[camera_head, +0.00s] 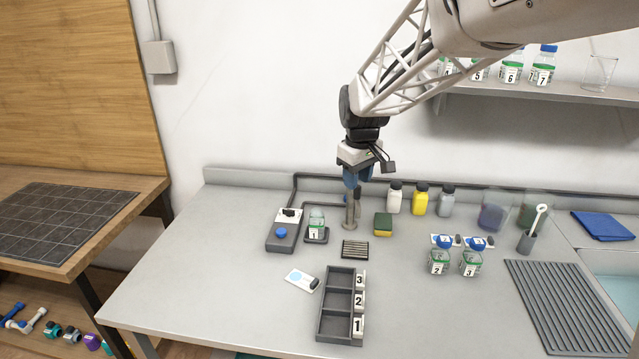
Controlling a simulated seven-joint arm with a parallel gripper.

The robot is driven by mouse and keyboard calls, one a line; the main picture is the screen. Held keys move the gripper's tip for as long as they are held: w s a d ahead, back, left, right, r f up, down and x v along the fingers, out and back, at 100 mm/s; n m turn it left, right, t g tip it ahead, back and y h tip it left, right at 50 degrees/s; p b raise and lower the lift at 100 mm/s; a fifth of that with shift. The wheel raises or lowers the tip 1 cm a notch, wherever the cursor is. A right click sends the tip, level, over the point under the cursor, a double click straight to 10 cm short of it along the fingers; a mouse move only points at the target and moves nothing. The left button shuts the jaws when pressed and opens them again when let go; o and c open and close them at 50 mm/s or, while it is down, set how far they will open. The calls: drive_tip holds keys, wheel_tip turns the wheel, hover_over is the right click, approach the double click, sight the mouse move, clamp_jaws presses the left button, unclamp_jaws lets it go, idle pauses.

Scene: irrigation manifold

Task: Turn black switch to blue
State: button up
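A grey box (284,243) stands on the left part of the counter. It has a blue round knob or button (281,232) and, behind that, a white plate with a small black switch-like part (290,212). A white card (300,279) nearer the front carries a pale blue disc and a black piece (314,283). Which black part is the switch, and its setting, are too small to tell. My gripper (351,180), with blue fingers, points down above a grey post (350,214), right of the box and apart from it. Its finger gap cannot be made out.
A jar marked 1 (316,226) stands just right of the box. A divided grey tray (326,322) is in front. A yellow-green sponge (383,225), several bottles (420,200) and two jars (438,261) stand to the right.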

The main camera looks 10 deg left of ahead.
drive_tip(key=w+a+f+n, duration=0.3)
drive_tip(key=w+a+f, duration=0.3)
drive_tip(key=w+a, duration=0.35)
drive_tip(key=n+g, duration=0.1)
drive_tip(key=n, duration=0.2)
hover_over(288, 213)
drive_tip(key=f, duration=0.8)
drive_tip(key=shift+w+d+f, duration=0.2)
drive_tip(key=shift+d+f, duration=0.05)
drive_tip(key=shift+d, duration=0.1)
drive_tip(key=shift+f, duration=0.1)
drive_tip(key=shift+f, duration=3.8)
clamp_jaws()
